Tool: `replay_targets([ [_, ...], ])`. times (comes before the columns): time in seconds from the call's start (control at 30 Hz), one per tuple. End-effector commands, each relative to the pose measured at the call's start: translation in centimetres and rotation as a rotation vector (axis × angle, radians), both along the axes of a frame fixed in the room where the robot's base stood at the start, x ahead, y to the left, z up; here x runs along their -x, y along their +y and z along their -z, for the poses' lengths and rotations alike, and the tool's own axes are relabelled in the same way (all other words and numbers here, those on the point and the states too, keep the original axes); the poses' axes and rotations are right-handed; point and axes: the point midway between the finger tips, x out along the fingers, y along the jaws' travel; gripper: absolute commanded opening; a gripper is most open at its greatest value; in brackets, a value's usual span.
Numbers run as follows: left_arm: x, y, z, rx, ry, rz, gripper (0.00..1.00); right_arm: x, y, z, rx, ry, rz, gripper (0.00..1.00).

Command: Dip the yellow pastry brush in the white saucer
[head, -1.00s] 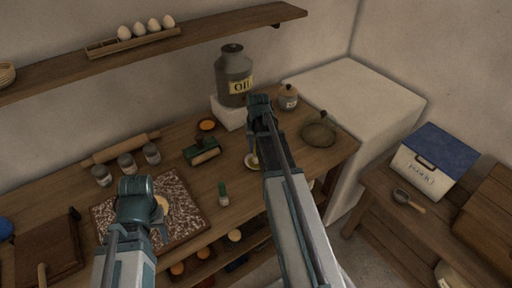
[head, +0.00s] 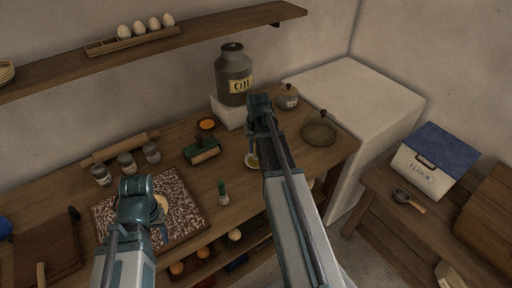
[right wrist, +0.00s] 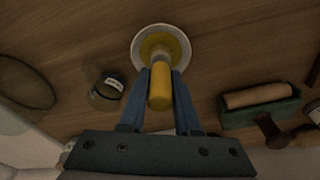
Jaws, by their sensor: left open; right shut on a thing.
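The yellow pastry brush (right wrist: 160,88) is held in my right gripper (right wrist: 160,76), whose fingers are shut on its handle. The brush points at the white saucer (right wrist: 137,58), with its far end over the yellow middle of the saucer in the right wrist view. I cannot tell whether the bristles touch what is in it. In the head view the saucer (head: 249,162) is mostly hidden behind my right arm. My left gripper (head: 160,222) is over the speckled board, its fingers largely hidden by its own wrist.
The oil can (head: 235,75) stands on a white block behind. A lidded pot (head: 287,97) and a glass lid (head: 319,133) are to the right.

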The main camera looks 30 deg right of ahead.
Motion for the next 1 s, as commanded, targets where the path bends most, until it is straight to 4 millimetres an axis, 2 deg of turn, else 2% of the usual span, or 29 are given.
replay_targets([
  [0.57, 0.0, 0.0, -0.1, 0.0, 0.0, 0.0, 0.5, 0.1, 0.1, -0.1, -0.002, 0.003, 0.0, 0.0],
  [1.0, 0.0, 0.0, -3.3, 0.0, 0.0, 0.0, 0.5, 0.1, 0.0, -3.3, -0.001, 0.002, 0.0, 0.0],
])
